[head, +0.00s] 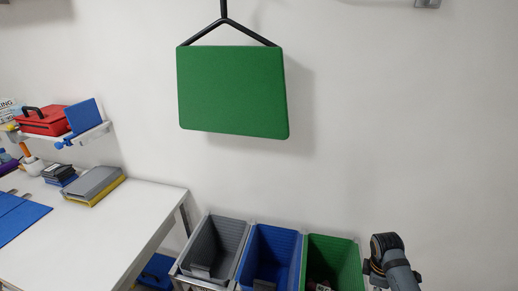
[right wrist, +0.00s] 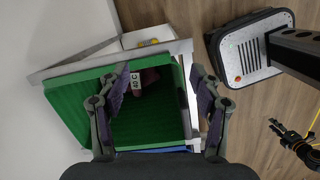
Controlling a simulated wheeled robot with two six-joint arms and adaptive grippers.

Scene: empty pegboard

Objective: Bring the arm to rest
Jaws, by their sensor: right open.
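My right arm shows at the lower right of the head view; its gripper is hidden or out of frame there. In the right wrist view my right gripper (right wrist: 161,78) is open and empty, its fingers spread above the green bin (right wrist: 85,112). A dark reddish item with a white label (right wrist: 137,82) lies in that bin, between the fingers in the picture and apart from them.
The green bin (head: 335,256) stands beside a blue bin (head: 271,250) and a grey bin (head: 217,243) along the wall. A green board (head: 232,92) hangs above from a black hanger. A white table (head: 110,225) with several items stands left. Wooden floor (right wrist: 245,120) is open.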

